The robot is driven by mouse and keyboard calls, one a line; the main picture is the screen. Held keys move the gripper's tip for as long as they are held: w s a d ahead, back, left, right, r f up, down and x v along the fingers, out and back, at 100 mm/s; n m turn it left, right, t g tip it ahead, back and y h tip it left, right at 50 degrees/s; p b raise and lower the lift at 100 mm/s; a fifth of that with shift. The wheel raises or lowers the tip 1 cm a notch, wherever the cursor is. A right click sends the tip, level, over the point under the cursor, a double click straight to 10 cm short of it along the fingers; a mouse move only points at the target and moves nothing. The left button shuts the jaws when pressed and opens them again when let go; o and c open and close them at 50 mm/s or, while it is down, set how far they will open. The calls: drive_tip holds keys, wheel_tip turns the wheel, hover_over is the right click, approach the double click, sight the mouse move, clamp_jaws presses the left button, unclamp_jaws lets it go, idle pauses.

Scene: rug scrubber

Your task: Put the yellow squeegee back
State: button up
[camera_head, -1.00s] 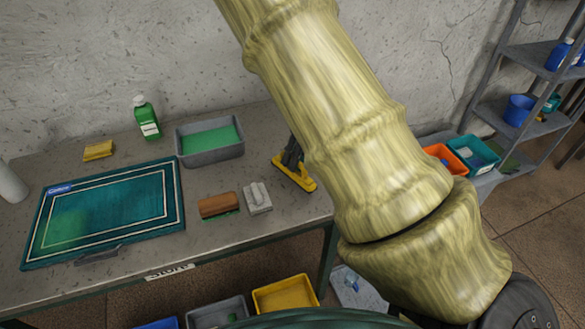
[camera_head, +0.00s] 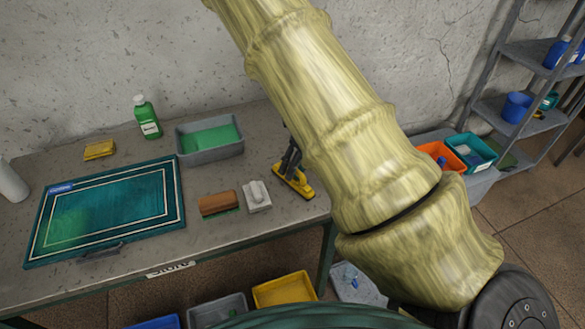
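The yellow squeegee (camera_head: 297,186) is near the right end of the grey table, just left of my large pale yellow arm. A dark, narrow shape (camera_head: 290,157) rises from it beside the arm. It looks like part of my gripper, but I cannot tell it surely from a handle. My arm hides most of that area, so the fingertips, their opening and any grip on the squeegee are unclear. I cannot tell whether the squeegee lies flat on the table or is slightly raised.
On the table are a teal framed rug (camera_head: 110,212), a brown brush (camera_head: 218,204), a grey-white block tool (camera_head: 257,197), a grey tray of green liquid (camera_head: 228,154), a green bottle (camera_head: 147,118) and a yellow sponge (camera_head: 99,150). Bins stand below; a shelf (camera_head: 530,55) is right.

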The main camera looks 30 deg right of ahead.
idle(0.3)
drive_tip(key=s+b+v, duration=0.1)
drive_tip(key=b+v, duration=0.1)
drive_tip(key=v, duration=1)
drive_tip(key=shift+w, duration=0.45)
